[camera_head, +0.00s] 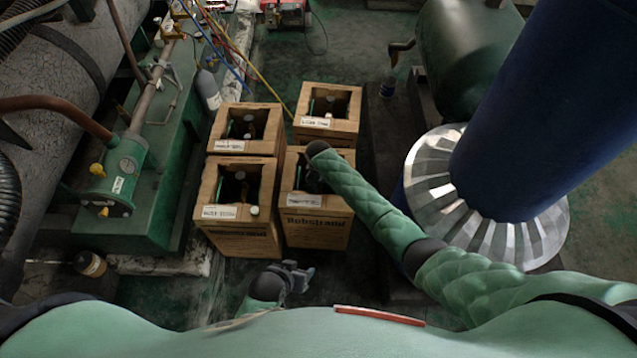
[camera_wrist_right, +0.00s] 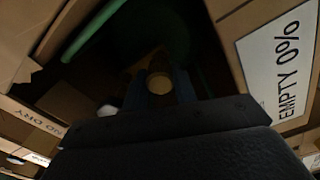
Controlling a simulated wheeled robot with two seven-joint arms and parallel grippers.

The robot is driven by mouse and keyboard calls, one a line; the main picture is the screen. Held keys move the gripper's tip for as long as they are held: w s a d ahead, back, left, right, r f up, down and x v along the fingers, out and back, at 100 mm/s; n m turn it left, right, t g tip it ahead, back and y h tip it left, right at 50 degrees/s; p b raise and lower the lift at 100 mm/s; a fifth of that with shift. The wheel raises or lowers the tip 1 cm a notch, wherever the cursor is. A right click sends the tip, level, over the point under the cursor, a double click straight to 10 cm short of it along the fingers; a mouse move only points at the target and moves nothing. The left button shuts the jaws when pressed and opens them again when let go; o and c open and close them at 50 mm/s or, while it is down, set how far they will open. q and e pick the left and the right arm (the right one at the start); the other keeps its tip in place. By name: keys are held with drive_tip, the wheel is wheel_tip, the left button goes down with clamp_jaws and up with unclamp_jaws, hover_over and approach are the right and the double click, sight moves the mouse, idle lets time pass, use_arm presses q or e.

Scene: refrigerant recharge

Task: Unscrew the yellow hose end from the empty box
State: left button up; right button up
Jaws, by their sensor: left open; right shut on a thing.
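The empty box (camera_head: 318,232) is the front right wooden crate. Its "EMPTY 0%" label (camera_wrist_right: 278,62) reads clearly in the right wrist view. My right arm reaches down over this crate, and my right gripper (camera_wrist_right: 160,86) is inside its dark opening. The gripper is shut on a small round tan piece (camera_wrist_right: 159,84); I cannot tell whether this is the yellow hose end. The yellow hose (camera_head: 262,82) runs from the back left down towards the crates; its end is hidden. My left gripper (camera_head: 291,275) is open and empty, low in front of the crates.
Other wooden crates stand close by: front left (camera_head: 240,240), back left (camera_head: 222,140) and back right (camera_head: 340,138). A grey cylinder (camera_head: 208,90) stands behind the left ones. Green machinery (camera_head: 125,185) fills the left. A finned metal ring (camera_head: 450,205) lies to the right.

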drive_tip(key=shift+r+p, duration=1.6)
drive_tip(key=shift+r, duration=0.2)
